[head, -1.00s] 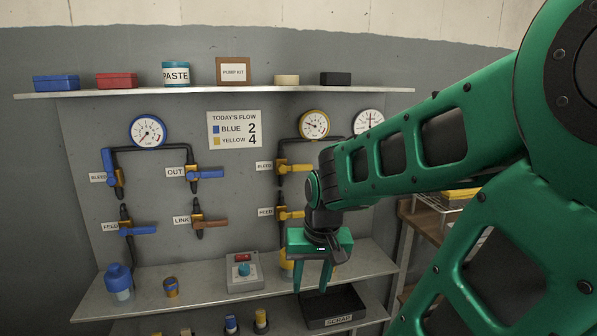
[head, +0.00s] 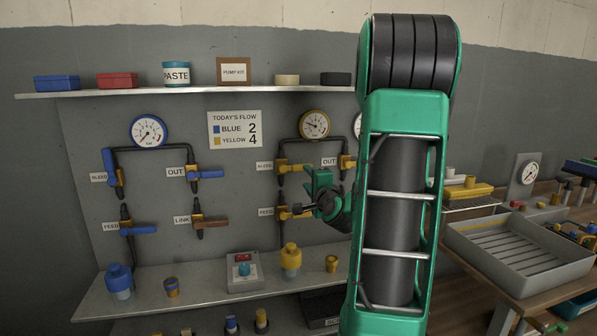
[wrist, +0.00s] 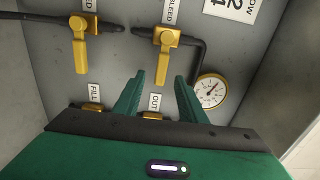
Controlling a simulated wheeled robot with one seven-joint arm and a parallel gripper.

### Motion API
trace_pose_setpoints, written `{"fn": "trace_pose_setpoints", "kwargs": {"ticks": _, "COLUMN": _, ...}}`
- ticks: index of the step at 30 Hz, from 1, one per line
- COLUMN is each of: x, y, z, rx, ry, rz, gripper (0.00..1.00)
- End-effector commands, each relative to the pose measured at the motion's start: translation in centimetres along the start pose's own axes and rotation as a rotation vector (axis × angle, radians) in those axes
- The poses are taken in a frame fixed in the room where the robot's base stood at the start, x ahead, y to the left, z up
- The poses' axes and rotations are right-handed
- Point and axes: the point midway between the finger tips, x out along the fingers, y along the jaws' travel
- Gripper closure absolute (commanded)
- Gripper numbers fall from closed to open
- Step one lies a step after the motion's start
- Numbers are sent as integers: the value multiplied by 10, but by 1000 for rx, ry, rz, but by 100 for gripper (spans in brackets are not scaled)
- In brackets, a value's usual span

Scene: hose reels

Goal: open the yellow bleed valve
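The yellow bleed valve (head: 294,167) is on the wall panel in the head view, beside its BLEED label, with its handle pointing right. In the wrist view the bleed valve (wrist: 167,38) is at top centre, its handle hanging toward my fingers. My gripper (wrist: 160,78) is open and empty there, with a finger on each side of the handle's end in the picture; contact and depth are unclear. In the head view my gripper (head: 312,188) is just below and right of the valve, partly hidden by my arm.
The yellow feed valve (wrist: 84,45) sits beside the bleed valve. The yellow gauge (head: 314,124) and dark pipes are above it. A shelf below holds a yellow-capped bottle (head: 291,258) and a button box (head: 244,270). Blue valves (head: 137,229) are on the left. A grey tray (head: 520,255) is right.

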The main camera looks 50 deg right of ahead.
Motion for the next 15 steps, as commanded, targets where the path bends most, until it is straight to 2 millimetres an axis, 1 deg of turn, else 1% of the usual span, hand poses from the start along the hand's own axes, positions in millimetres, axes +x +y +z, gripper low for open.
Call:
{"fn": "trace_pose_setpoints", "kwargs": {"ticks": 1, "x": 2, "y": -2, "z": -3, "rx": 13, "ry": 8, "rz": -9, "gripper": 62}}
{"fn": "trace_pose_setpoints", "kwargs": {"ticks": 5, "x": 12, "y": -3, "z": -5, "rx": 20, "ry": 11, "rz": -17, "gripper": 62}}
{"fn": "trace_pose_setpoints", "kwargs": {"ticks": 8, "x": 26, "y": -3, "z": -4, "rx": 17, "ry": 10, "rz": -17, "gripper": 62}}
{"fn": "trace_pose_setpoints", "kwargs": {"ticks": 15, "x": 69, "y": -3, "z": -5, "rx": 17, "ry": 10, "rz": -15, "gripper": 62}}
